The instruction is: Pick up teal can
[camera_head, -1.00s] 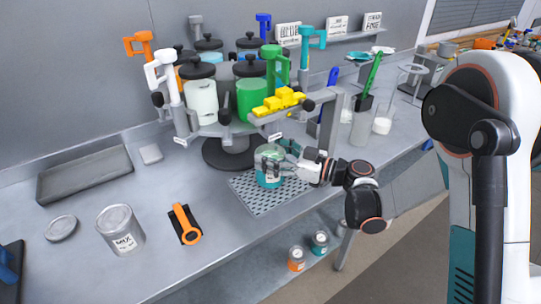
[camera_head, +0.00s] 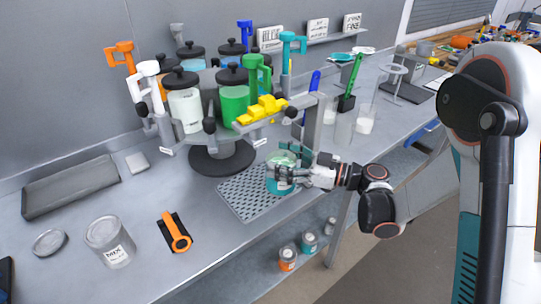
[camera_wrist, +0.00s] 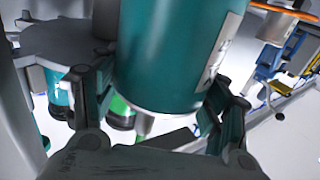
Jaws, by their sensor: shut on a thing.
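The teal can (camera_head: 272,186) is over the right part of the perforated drip mat (camera_head: 240,200) in the head view. My gripper (camera_head: 284,178) reaches in from the right and is shut on the can, with its fingers around the can's sides. In the wrist view the can (camera_wrist: 165,60) fills the middle, with a white label on its right side, between the fingers of my gripper (camera_wrist: 160,110). The fingers hide part of the can in the head view. I cannot tell how far its bottom is from the mat.
The dispenser carousel with green (camera_head: 234,95) and white (camera_head: 183,108) drums stands just behind. A yellow part (camera_head: 262,110) juts above the can. Orange (camera_head: 287,262) and teal (camera_head: 310,243) cans sit below.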

